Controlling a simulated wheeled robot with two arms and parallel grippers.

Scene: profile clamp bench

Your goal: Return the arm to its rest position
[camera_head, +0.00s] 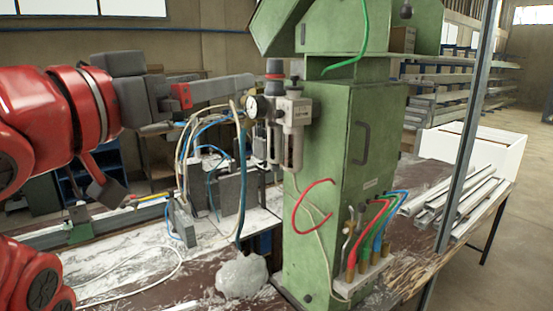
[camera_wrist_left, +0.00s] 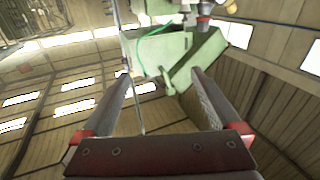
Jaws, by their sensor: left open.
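My left arm (camera_head: 60,110), red with a grey wrist, comes in from the left in the head view and is raised above the bench. Its gripper (camera_head: 247,86) points right, with its fingers level with the gauge and the air regulator in the picture. Whether the fingers touch these parts cannot be told. In the left wrist view the two grey fingers (camera_wrist_left: 160,76) stand wide apart with nothing held between them. My right gripper does not show.
A green machine cabinet (camera_head: 335,190) with coloured hoses stands right of the gripper. The regulator (camera_head: 295,130) and gauge (camera_head: 252,107) are close to the fingertips. Clamp blocks and cables are on the dusty bench (camera_head: 130,265) below. Metal profiles (camera_head: 460,200) lie at right.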

